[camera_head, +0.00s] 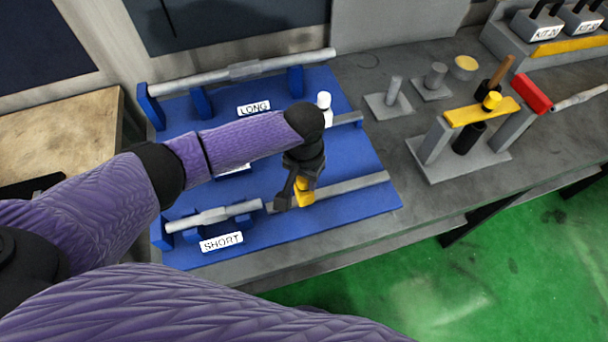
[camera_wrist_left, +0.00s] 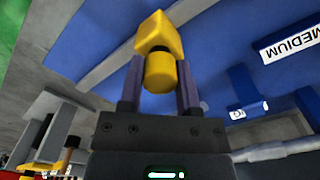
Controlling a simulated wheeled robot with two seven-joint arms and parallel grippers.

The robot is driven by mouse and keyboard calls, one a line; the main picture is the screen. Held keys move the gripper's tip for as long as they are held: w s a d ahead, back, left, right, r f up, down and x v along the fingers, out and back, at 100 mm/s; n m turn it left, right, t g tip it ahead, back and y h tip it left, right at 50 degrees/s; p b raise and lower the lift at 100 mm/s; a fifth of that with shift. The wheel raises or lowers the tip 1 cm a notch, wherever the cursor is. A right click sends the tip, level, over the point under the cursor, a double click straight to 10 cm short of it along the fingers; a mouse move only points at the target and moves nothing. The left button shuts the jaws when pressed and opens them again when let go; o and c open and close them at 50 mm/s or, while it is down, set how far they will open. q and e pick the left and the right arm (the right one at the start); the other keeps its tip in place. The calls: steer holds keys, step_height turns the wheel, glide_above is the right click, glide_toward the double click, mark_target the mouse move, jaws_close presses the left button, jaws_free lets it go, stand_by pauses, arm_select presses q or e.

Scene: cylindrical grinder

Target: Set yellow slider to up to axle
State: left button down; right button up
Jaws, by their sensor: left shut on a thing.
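The yellow slider (camera_head: 304,194) sits on the grey rail (camera_head: 355,185) in front on the blue board. My left gripper (camera_head: 298,184) reaches down over it and is shut on it. In the left wrist view the yellow slider (camera_wrist_left: 160,68) shows a round knob between the two fingers and a block beyond them. The short grey axle (camera_head: 213,216) rests on blue supports behind the SHORT label, left of the slider. A gap shows between slider and axle end, partly hidden by the gripper. My right gripper is not in view.
A long axle (camera_head: 245,70) lies at the back of the blue board (camera_head: 365,205). A white slider (camera_head: 325,103) stands behind my left wrist. My forearm hides the middle row. A grey stand with a yellow bar (camera_head: 482,111) is to the right. The rail's right part is clear.

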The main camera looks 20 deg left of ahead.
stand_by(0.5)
arm_select(q)
steer(key=s+a+p, duration=0.4)
steer(key=a+p, duration=0.2)
steer(key=c, duration=0.7)
jaws_free()
steer(key=o, duration=0.4)
steer(key=shift+s+a, duration=0.15)
step_height(320, 180, up, 10)
steer(key=p, duration=0.3)
steer(key=shift+p, duration=0.3)
